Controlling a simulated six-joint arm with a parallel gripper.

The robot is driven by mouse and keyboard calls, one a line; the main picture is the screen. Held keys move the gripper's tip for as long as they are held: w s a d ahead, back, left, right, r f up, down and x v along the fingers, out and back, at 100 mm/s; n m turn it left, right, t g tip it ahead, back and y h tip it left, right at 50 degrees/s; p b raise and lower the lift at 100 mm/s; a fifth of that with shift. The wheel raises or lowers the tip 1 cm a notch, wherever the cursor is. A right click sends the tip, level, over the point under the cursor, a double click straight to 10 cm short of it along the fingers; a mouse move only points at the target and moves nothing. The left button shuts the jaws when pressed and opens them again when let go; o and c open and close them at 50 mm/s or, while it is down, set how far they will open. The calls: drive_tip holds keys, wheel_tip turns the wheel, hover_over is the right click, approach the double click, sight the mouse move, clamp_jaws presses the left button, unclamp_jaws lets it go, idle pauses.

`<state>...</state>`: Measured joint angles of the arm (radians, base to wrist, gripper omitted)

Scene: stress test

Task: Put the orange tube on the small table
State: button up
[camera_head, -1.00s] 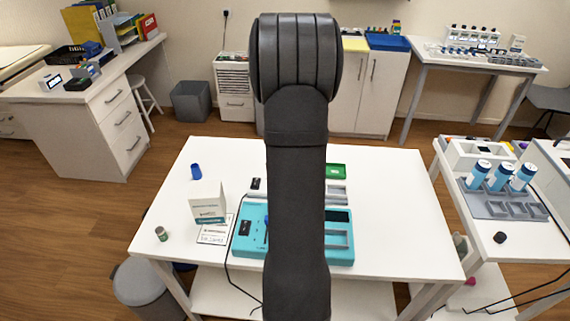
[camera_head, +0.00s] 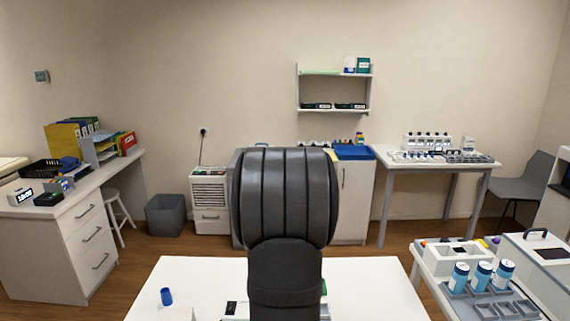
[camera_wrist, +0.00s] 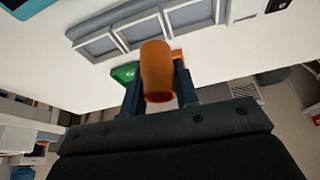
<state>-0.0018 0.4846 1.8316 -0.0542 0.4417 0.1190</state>
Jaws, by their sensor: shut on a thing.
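In the wrist view, my gripper (camera_wrist: 158,90) is shut on the orange tube (camera_wrist: 156,70), with one dark finger on each side of it. The tube's open end faces the camera. Beyond it is a white tabletop, apparently that of the white table in front of me (camera_head: 375,285). I cannot tell how far the tube is from this top. In the head view, my dark arm hides the gripper and the tube. A smaller white table (camera_head: 385,155) stands at the back right with lab items on it. I cannot tell which table is the small one.
A grey rack with square compartments (camera_wrist: 122,40) and a green item (camera_wrist: 124,73) lie near the tube. A blue cup (camera_head: 166,297) stands on the front table. At right, a rack holds blue-and-white bottles (camera_head: 482,275). The front table's right part looks clear.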

drive_tip(key=shift+s+a+f+n, duration=0.15)
drive_tip(key=shift+s+f+n, duration=0.05)
drive_tip(key=shift+s+n, duration=0.15)
drive_tip(key=w+d+r, duration=0.2)
drive_tip(key=w+r, duration=0.1)
drive_tip(key=w, duration=0.1)
drive_tip(key=w+a+f, duration=0.1)
drive_tip(key=a+f, duration=0.1)
drive_tip(key=a, duration=0.1)
drive_tip(key=w+a+f, duration=0.2)
drive_tip(key=a, duration=0.2)
drive_tip(key=w+a+f, duration=0.1)
drive_tip(key=a+f, duration=0.2)
drive_tip(key=shift+w+a, duration=0.2)
drive_tip(key=shift+a, duration=0.05)
drive_tip(key=shift+f, duration=1.95)
drive_tip(key=o, duration=0.6)
drive_tip(key=shift+f, duration=0.15)
drive_tip(key=o, duration=0.4)
drive_tip(key=shift+o, duration=0.2)
